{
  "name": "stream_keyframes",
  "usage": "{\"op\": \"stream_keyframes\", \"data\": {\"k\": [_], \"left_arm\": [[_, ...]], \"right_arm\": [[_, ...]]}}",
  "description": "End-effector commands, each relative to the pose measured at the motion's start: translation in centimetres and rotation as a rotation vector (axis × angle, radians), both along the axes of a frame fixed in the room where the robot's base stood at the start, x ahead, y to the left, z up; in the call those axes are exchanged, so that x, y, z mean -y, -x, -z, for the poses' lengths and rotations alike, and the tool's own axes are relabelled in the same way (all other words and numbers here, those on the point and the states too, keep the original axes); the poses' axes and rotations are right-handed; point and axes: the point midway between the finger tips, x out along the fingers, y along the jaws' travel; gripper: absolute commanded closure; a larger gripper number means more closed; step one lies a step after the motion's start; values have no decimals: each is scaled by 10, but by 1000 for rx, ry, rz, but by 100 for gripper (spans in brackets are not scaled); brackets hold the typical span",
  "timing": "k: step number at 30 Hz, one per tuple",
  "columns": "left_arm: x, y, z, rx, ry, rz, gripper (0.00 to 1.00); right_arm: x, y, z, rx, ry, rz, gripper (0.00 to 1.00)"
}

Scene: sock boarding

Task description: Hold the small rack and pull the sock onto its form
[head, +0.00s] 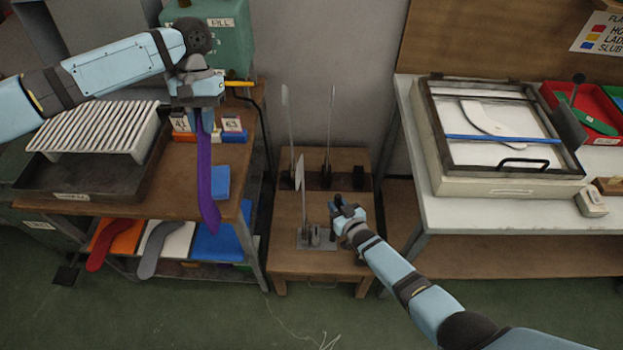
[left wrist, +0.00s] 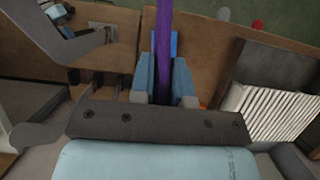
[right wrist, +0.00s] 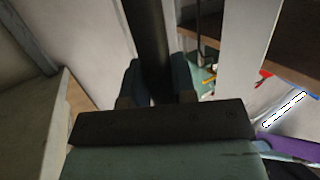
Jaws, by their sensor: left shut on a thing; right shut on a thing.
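The purple sock (head: 207,185) hangs long and narrow from my left gripper (head: 203,118), which is shut on its upper end above the left table's front edge. The sock (left wrist: 164,45) also runs between the fingers in the left wrist view. The small rack (head: 318,242) has a grey base on the low wooden stand and a thin, pale upright form (head: 300,178), which is bare. My right gripper (head: 342,210) is shut beside that form. In the right wrist view it closes on a dark upright post (right wrist: 150,40), apparently the rack's. The sock is well left of the form.
Two more thin forms (head: 330,125) stand behind on the same stand. The left table carries a ribbed white rack (head: 95,128) and numbered blocks; coloured socks lie on its lower shelf.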

Motion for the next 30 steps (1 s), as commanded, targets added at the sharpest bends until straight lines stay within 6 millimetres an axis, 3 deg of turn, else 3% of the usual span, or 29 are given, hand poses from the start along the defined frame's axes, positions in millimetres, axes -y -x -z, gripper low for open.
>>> {"op": "stream_keyframes", "data": {"k": [6, 11, 20, 30], "left_arm": [[5, 0, -3, 1, 0, 45, 97], [26, 0, -20, 2, -2, 308, 97], [85, 8, -71, -1, -12, 1180, 97], [144, 30, -125, -2, -20, 2172, 97]], "right_arm": [[0, 0, 0, -1, -1, -1, 88], [-1, 0, 0, -1, -1, -1, 88], [0, 0, 0, -1, 0, 0, 88], [0, 1, 1, -1, 0, 0, 88]]}}
